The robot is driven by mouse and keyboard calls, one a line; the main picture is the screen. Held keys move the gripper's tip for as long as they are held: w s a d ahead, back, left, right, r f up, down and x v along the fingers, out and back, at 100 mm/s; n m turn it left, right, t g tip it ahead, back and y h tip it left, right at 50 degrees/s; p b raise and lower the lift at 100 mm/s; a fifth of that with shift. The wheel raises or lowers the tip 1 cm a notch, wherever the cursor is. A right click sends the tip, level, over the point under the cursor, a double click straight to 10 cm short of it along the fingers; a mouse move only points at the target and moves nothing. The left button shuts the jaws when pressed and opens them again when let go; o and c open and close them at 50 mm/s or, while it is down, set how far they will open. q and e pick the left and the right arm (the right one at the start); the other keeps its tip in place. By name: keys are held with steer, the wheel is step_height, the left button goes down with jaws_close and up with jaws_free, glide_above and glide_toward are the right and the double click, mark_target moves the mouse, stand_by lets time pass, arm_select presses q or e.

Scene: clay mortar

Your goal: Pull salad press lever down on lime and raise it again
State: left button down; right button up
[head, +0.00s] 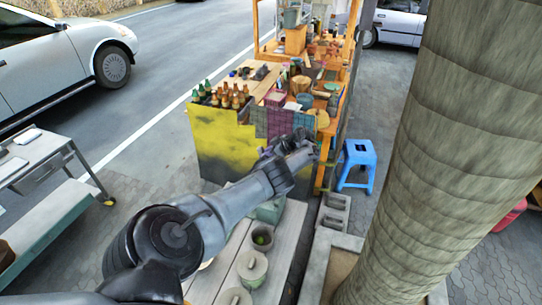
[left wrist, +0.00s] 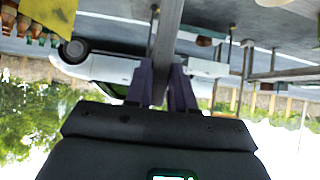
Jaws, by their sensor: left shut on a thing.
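My left gripper (head: 305,153) reaches out above the bench in the head view, at the end of my arm. In the left wrist view, its two dark purple fingers (left wrist: 163,90) are shut on a long grey bar, the lever (left wrist: 168,45), which runs up out of the picture. In the head view the lever is not clear, and my arm hides part of the bench. My right gripper is in neither view.
The grey plank bench (head: 206,284) also bears lidded pots (head: 252,266). A yellow-fronted stall (head: 222,148) with several bottles stands beyond. A blue stool (head: 357,160) and a thick trunk (head: 440,150) are to the right. A trolley (head: 38,160) stands at left.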

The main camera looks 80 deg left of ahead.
arm_select(q)
steer(key=shift+w, duration=0.1)
steer(key=c, duration=1)
jaws_free()
steer(key=shift+d, duration=0.1)
steer(key=shift+o, duration=0.2)
steer(key=shift+w, duration=0.1)
steer(key=v, duration=1)
steer(key=shift+w+d+r, duration=0.2)
steer(key=shift+w+r, duration=0.05)
